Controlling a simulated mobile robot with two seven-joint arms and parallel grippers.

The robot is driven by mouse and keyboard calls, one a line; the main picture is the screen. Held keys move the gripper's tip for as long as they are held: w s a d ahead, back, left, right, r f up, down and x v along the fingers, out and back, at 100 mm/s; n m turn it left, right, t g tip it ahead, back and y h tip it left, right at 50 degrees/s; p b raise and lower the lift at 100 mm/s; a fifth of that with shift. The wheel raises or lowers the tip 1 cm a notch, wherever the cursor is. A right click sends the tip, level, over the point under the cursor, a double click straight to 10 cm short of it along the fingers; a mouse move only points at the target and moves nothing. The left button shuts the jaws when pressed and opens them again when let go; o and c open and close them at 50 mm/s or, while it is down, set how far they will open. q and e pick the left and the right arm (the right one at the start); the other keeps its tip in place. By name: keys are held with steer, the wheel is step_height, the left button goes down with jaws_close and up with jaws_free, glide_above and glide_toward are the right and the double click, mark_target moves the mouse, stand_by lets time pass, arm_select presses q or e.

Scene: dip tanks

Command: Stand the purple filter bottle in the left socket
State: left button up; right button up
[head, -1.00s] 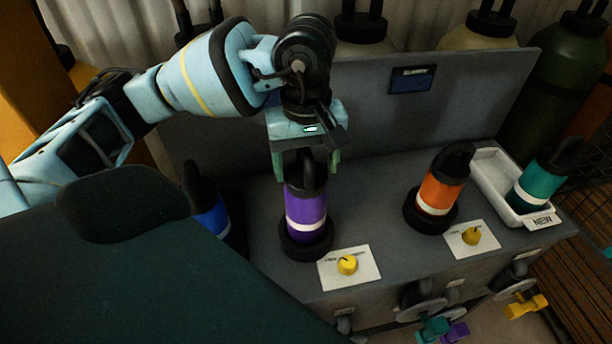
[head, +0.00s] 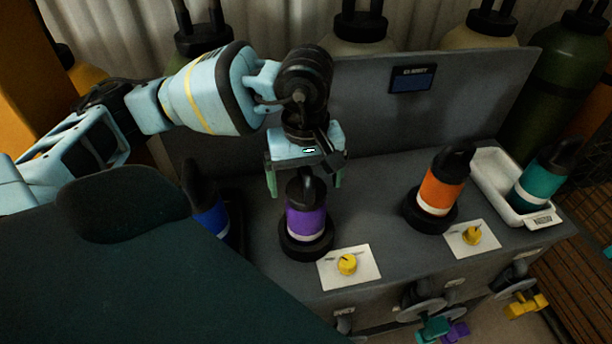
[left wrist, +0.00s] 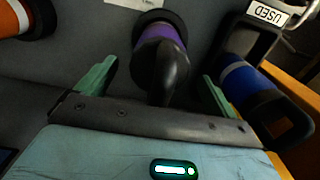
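The purple filter bottle (head: 306,221) stands upright in the left socket (head: 306,248), a black ring on the grey bench. Its white band shows just above the ring. My left gripper (head: 305,188) is open above it, with its green fingers spread apart on either side of the black handle. In the left wrist view the purple bottle (left wrist: 160,38) lies between the open fingers of the left gripper (left wrist: 157,88), with a gap on both sides. My right gripper is in neither view.
An orange bottle (head: 440,188) stands in the right socket (head: 430,215). A teal bottle (head: 535,180) leans in the white NEW tray (head: 490,180). A blue bottle (left wrist: 240,82) lies in the dark USED tray (left wrist: 246,42), left of the purple one. Yellow knobs (head: 347,264) sit in front.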

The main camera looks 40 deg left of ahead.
arm_select(q)
step_height(320, 180, up, 12)
steer(key=shift+r+p, duration=0.25)
steer(key=shift+p, duration=0.1)
stand_by(0.5)
steer(key=shift+c, duration=0.4)
stand_by(1.9)
